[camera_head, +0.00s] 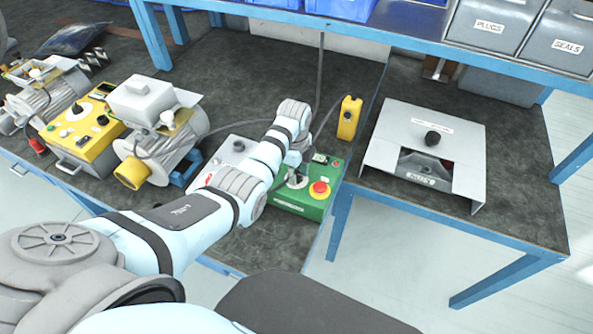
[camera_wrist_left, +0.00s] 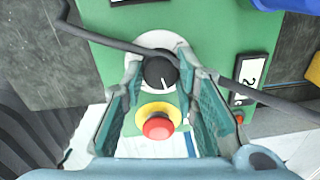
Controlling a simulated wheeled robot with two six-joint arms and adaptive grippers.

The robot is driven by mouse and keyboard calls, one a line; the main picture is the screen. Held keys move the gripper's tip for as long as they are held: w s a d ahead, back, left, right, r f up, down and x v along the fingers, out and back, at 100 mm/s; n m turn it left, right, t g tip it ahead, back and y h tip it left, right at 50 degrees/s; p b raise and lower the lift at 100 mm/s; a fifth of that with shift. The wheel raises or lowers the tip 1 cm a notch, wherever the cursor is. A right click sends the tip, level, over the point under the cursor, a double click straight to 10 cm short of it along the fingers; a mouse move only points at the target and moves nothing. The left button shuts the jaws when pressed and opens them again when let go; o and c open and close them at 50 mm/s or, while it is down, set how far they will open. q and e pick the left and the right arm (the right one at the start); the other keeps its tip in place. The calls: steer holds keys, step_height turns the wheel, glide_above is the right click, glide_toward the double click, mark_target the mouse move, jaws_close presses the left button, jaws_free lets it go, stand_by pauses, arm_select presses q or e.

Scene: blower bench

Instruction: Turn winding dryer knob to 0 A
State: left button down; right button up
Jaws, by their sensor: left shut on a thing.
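A green control box (camera_head: 308,200) stands on the dark bench, below the middle of the head view. Its black round knob (camera_wrist_left: 159,71) sits on a pale dial and has a white pointer line, directed down and slightly right in the left wrist view. My left gripper (camera_head: 296,176) reaches down over the box; in the left wrist view its fingers (camera_wrist_left: 162,82) are closed on the knob from both sides. The dial markings are too small to read. A red emergency button on a yellow ring (camera_head: 319,189) lies beside the knob. My right gripper is not in view.
A dark cable (camera_wrist_left: 100,38) crosses the box near the fingers. A yellow control box (camera_head: 85,128) and motors (camera_head: 160,130) stand to the left, a yellow canister (camera_head: 349,118) behind. A grey hooded stand (camera_head: 425,150) occupies the right bench.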

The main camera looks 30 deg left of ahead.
arm_select(q)
steer(key=n+p, duration=0.2)
steer(key=n, duration=0.1)
steer(key=shift+r+n, duration=0.1)
steer(key=shift+n, duration=0.3)
steer(key=n+p, duration=0.1)
steer(key=n, duration=0.3)
steer(key=shift+n, duration=0.3)
steer(key=n, duration=0.5)
steer(key=shift+y, duration=0.3)
steer(key=n, duration=0.5)
steer(key=shift+w+n+g+b, duration=0.1)
steer(key=shift+n+g+b, duration=0.2)
steer(key=shift+n, duration=0.1)
steer(key=n+b, duration=0.1)
steer(key=n, duration=0.5)
steer(key=shift+f, duration=0.2)
steer(key=n, duration=0.5)
steer(key=shift+n+g, duration=0.3)
steer(key=shift+n, duration=0.1)
steer(key=n, duration=0.5)
steer(key=shift+a+b, duration=0.1)
steer(key=shift+b, duration=0.2)
steer(key=n, duration=0.6)
steer(key=shift+h, duration=0.4)
